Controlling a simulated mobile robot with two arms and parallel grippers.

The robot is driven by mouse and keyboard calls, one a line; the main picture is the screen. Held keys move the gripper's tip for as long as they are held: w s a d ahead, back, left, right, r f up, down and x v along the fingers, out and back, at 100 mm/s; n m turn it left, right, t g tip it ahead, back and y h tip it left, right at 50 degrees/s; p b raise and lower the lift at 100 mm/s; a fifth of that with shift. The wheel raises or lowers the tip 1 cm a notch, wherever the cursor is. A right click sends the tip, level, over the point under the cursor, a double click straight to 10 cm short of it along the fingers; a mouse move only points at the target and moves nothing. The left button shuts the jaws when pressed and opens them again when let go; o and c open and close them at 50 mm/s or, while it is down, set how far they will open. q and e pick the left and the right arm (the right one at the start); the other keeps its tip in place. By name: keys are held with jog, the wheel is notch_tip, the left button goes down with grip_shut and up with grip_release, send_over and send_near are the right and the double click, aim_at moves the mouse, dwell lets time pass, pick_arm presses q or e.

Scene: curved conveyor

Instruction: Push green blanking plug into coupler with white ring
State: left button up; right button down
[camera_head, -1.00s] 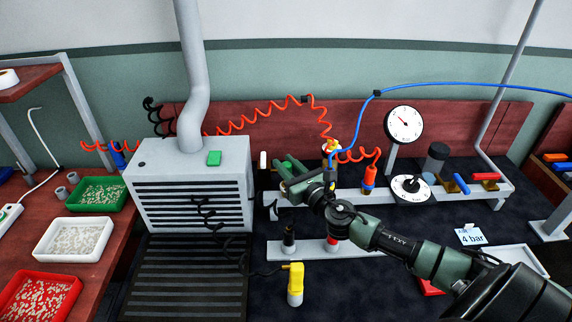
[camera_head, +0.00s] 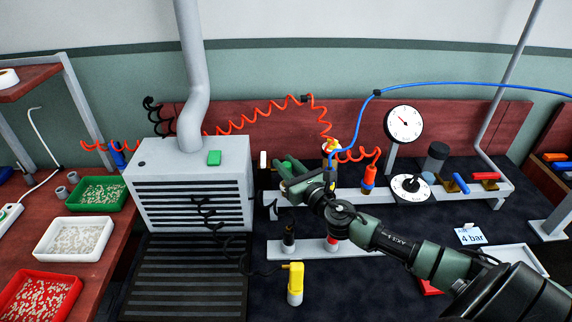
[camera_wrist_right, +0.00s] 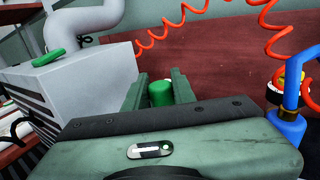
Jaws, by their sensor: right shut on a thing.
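My right gripper (camera_head: 287,167) is above the left end of the raised grey rail (camera_head: 395,193). In the right wrist view its fingers (camera_wrist_right: 159,92) are shut on the green blanking plug (camera_wrist_right: 161,94), a short green cylinder. Its lower part is hidden by the gripper body. In the head view a green piece of the plug (camera_head: 288,158) shows at the fingertips. My left gripper is not in view.
A grey vented box (camera_head: 192,185) with a green block (camera_head: 214,158) on top stands left of the gripper. An orange coupler (camera_head: 369,178), a dial plate (camera_head: 411,188) and a gauge (camera_head: 404,123) are to the right. A coiled orange hose (camera_head: 255,112) hangs behind.

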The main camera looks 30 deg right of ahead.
jog(key=shift+f+b, duration=1.6)
jog(key=shift+f, duration=0.25)
jog(key=c, duration=1.1)
grip_release()
jog(key=s+b, duration=0.1)
jog(key=s, duration=0.6)
jog(key=shift+s+a, duration=0.1)
jog(key=shift+s, duration=0.3)
